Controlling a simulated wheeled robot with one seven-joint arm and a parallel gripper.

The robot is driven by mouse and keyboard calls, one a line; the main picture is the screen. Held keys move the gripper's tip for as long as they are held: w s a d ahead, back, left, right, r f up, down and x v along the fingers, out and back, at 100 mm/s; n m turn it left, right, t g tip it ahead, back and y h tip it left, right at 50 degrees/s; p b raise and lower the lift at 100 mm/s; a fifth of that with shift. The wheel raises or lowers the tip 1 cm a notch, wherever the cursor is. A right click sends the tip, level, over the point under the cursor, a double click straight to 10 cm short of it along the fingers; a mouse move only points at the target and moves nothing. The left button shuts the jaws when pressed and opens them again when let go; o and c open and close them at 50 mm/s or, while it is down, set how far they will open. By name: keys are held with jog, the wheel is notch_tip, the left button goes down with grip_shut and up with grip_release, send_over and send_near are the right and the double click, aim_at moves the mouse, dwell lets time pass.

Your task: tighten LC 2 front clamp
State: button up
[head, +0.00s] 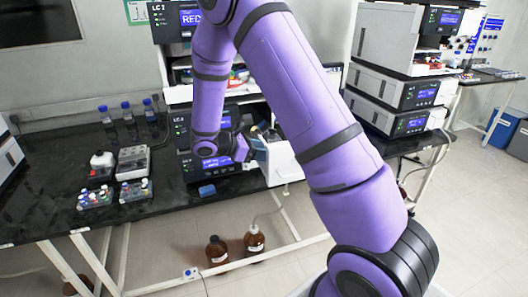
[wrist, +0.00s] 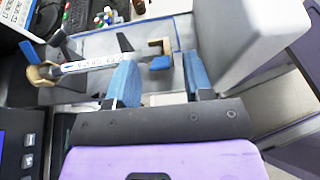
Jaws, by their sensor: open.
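My gripper (wrist: 159,85) is open, its two blue fingertips apart with nothing held between them. In the wrist view, a pale printed column (wrist: 92,64) lies in an open grey compartment, with a tan fitting (wrist: 40,75) at its left end. I cannot tell which part is the front clamp. In the head view, my gripper (head: 257,150) is beside the centre instrument stack (head: 198,160), partly hidden by my arm.
A white box-like door or housing (wrist: 245,40) stands close to the right fingertip. On the black bench (head: 60,165) are blue-capped bottles (head: 128,113) and vial racks (head: 100,196). Another instrument stack (head: 395,95) is at right.

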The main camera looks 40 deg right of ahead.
jog(key=shift+x, duration=0.8)
jog(key=shift+c, duration=0.2)
grip_shut()
